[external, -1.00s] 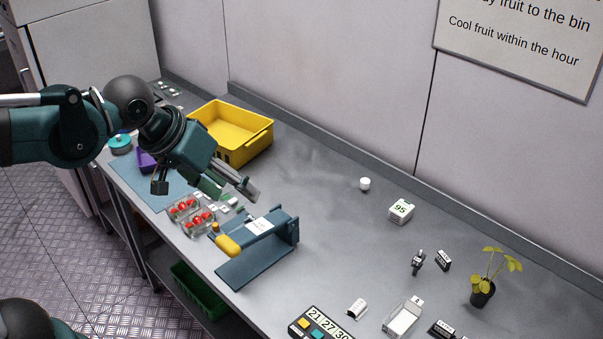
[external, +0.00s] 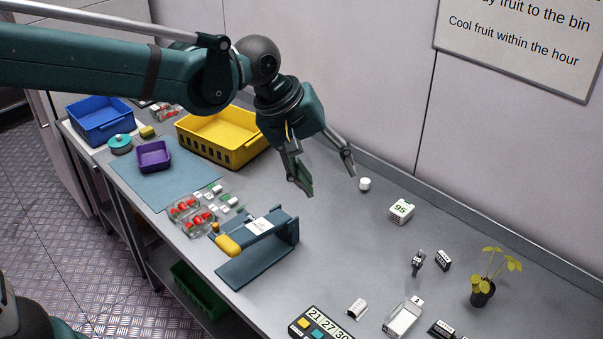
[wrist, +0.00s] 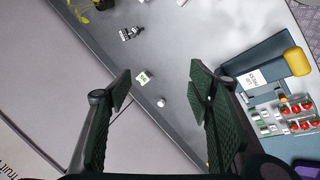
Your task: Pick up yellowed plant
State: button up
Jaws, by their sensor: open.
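The yellowed plant (external: 483,290) stands upright in a small black pot at the right end of the bench, with thin stems and yellow-green leaves. In the wrist view part of the plant (wrist: 103,4) shows at the top edge, cut off by the frame. My gripper (external: 328,181) is open and empty above the middle of the bench, well to the left of the plant. In the wrist view my gripper's two fingers (wrist: 160,88) are spread wide, with nothing between them but bench, a white cap and the white 95 block farther off.
The white cap (external: 364,184) and 95 block (external: 401,211) lie between my gripper and the plant. Small dark items (external: 418,262) and a clear tray (external: 403,320) are near the pot. A blue stand (external: 258,262) and yellow bin (external: 200,150) are leftward. The wall runs behind.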

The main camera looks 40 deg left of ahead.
jog(key=w+d+f+n, duration=0.3)
jog(key=w+d, duration=0.5)
jog(key=n+g+h+p, duration=0.15)
jog(key=n+g, duration=0.25)
jog(key=n, duration=0.4)
send_near(476, 281)
jog(key=f, duration=0.1)
jog(key=shift+w+d+f+n+h, duration=0.1)
jog(key=shift+d+f+n+h, duration=0.15)
jog(key=shift+f, duration=0.45)
jog(key=shift+x, duration=1.3)
jog(key=shift+f, duration=0.1)
